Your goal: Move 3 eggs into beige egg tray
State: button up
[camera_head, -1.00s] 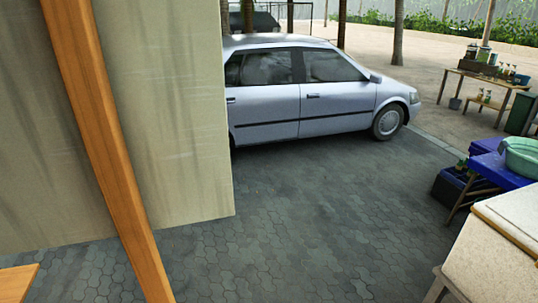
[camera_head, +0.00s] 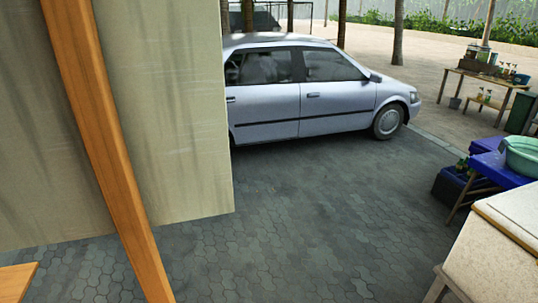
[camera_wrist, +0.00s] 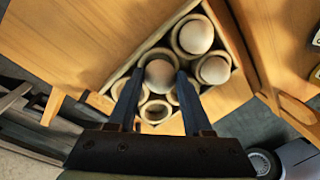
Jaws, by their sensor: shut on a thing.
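In the wrist view my gripper (camera_wrist: 159,80) is shut on a pale egg (camera_wrist: 159,75), with one finger on each side of it. The egg is over the beige egg tray (camera_wrist: 155,111), which has round cups. I cannot tell whether the held egg touches a cup. Two other pale eggs, an upper one (camera_wrist: 196,36) and a lower one (camera_wrist: 214,69), sit in cups to the right of it. A cup below the held egg looks empty. The fingers hide part of the tray. The head view shows neither gripper, eggs nor tray.
The tray lies on a wooden surface (camera_wrist: 90,45) with wooden parts around it. In the head view a wooden post (camera_head: 105,150) and pale panel (camera_head: 165,120) stand at left. A silver car (camera_head: 310,95) is beyond open paving (camera_head: 270,240). A pale counter (camera_head: 510,225) is at right.

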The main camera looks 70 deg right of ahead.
jog(key=shift+f+b, duration=0.65)
jog(key=shift+f, duration=0.4)
dwell(0.4)
jog(key=o, duration=0.9)
jog(key=shift+c, duration=0.2)
jog(key=shift+s, duration=0.1)
notch_tip(320, 180, up, 13)
jog(key=s, duration=0.1)
jog(key=shift+s+a, duration=0.2)
jog(key=shift+w, duration=0.15)
